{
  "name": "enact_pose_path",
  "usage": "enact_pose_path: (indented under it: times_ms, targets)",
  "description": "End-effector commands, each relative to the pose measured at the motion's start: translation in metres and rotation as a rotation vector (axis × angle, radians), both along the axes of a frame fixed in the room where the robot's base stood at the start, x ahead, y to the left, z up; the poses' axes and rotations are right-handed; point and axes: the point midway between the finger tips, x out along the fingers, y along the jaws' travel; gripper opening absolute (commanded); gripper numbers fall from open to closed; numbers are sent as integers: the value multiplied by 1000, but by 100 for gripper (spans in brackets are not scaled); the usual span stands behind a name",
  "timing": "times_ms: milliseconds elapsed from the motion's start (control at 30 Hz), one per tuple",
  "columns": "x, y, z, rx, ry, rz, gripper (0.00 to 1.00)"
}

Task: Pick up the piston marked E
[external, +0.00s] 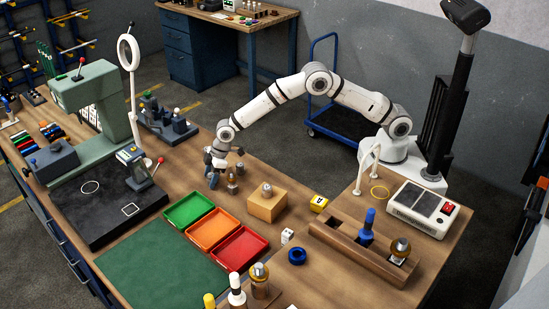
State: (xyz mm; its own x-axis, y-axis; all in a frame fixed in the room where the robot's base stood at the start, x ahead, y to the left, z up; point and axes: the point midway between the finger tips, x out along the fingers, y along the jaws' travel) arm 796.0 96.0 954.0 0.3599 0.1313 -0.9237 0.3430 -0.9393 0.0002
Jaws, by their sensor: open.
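My gripper (217,170) points down over the wooden bench, behind the green tray. It is open, with nothing seen between its fingers. A small dark metal piece (232,181), which looks like a piston, stands just right of the fingers. They look apart, but the gap is hard to judge. A similar metal piece (267,190) sits on a wooden block (266,207) further right. Other metal-topped pieces stand at the front (260,277) and in the long wooden rack (336,237). No letter E can be read on any of them.
Green (189,209), orange (212,230) and red (241,250) trays lie in a row in front of my gripper. A white magnifier stand (132,85) and green press (95,95) rise at the left. The green mat (150,264) is clear.

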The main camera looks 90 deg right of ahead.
Motion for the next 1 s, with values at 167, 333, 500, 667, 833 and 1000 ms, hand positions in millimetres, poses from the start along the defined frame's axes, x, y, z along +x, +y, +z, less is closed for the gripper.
enact_pose_path:
  times_ms: [167, 333, 500, 667, 833, 1000]
  targets:
    - [0, 0, 0, 0, 0, 0, 50]
    - [0, 0, 0, 0, 1, 0, 37]
    - [0, 0, 0, 0, 1, 0, 23]
    - [0, 0, 0, 0, 1, 0, 10]
    - [0, 0, 0, 0, 0, 0, 8]
    - [1, 0, 7, 0, -3, 0, 7]
